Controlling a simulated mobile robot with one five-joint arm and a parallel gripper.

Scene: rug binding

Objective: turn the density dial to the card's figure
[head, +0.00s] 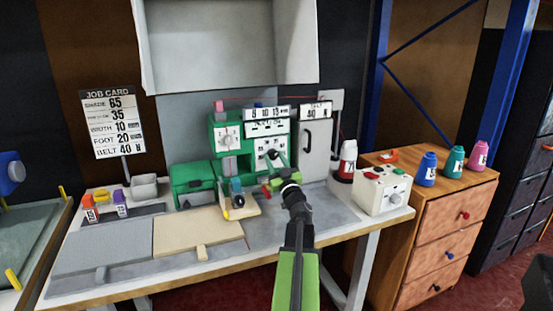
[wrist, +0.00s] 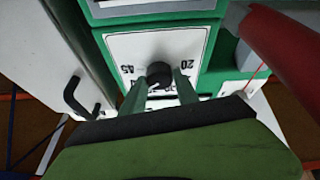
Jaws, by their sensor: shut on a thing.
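The density dial's black knob (wrist: 158,74) sits on a white plate (wrist: 125,45) in the wrist view. Upside-down figures 45 and 20 show at the plate's left and right; the pointer and other figures are hidden or unclear. My gripper (wrist: 160,88) is shut on the knob, a finger on each side. In the head view, my gripper (head: 273,158) reaches the white dial plate on the right front of the green machine (head: 195,172). The job card (head: 112,122) stands at the left; its second line reads 35, with a label too small to read surely.
A grey lever cabinet (head: 315,150) stands right of the dial, its black handle (wrist: 75,97) close in the wrist view. A red part (wrist: 285,40) is near at upper right. A white control box (head: 383,190) and a red-white cone (head: 347,160) stand farther right.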

